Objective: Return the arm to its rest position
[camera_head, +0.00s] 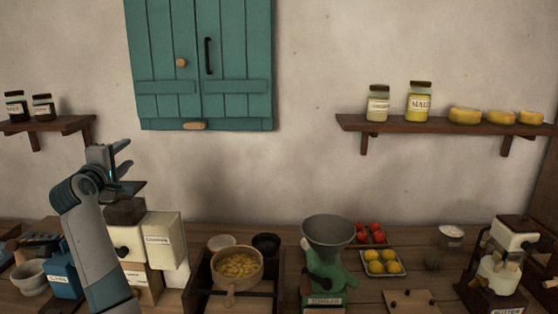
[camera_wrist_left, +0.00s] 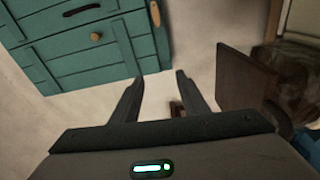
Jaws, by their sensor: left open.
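My left arm comes in from the lower left in the head view. Its gripper (camera_head: 124,159) is raised in front of the wall, above the cream and brown box, with its fingers apart and nothing between them. In the left wrist view the two fingers of this gripper (camera_wrist_left: 160,92) are spread and empty, with the pale wall behind them. My right gripper does not show in either view.
A teal cupboard (camera_head: 204,100) hangs on the wall. A left shelf (camera_head: 60,124) holds dark jars; a right shelf (camera_head: 440,125) holds jars and yellow cheeses. On the counter stand a cream box (camera_head: 160,240), a pot (camera_head: 236,268), a green scale (camera_head: 328,262) and a lemon tray (camera_head: 382,263).

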